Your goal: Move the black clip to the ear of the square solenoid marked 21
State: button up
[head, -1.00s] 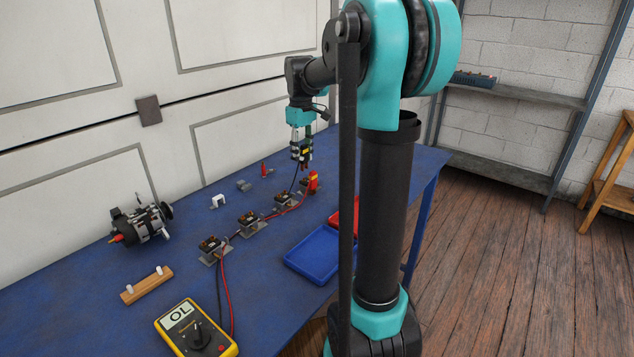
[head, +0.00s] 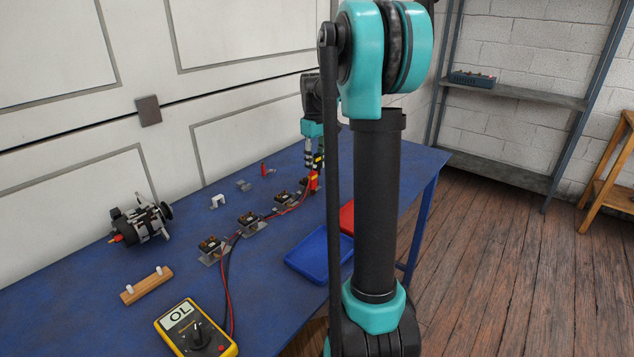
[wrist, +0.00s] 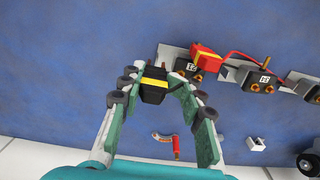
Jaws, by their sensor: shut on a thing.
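My gripper (wrist: 155,95) is shut on the black clip (wrist: 154,84), which has a yellow band, in the wrist view. In the wrist view a solenoid (wrist: 185,68) with a small label that seems to read 21 is just right of the black clip. Its grey ear (wrist: 171,53) shows on the left side, apart from the clip as far as I can tell. The red clip (wrist: 206,57) is at its other side.
More solenoids stand in a row: one (wrist: 265,80) in the wrist view, others (head: 248,221) in the head view. The multimeter (head: 195,328) reads OL. A blue tray (head: 318,262), a red tray (head: 347,215) and an alternator (head: 140,222) are on the table. Leads run along the row.

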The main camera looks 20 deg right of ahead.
jog(key=shift+f, duration=1.2)
jog(key=o, duration=1.3)
jog(key=shift+r, duration=0.1)
jog(key=shift+r, duration=4.2)
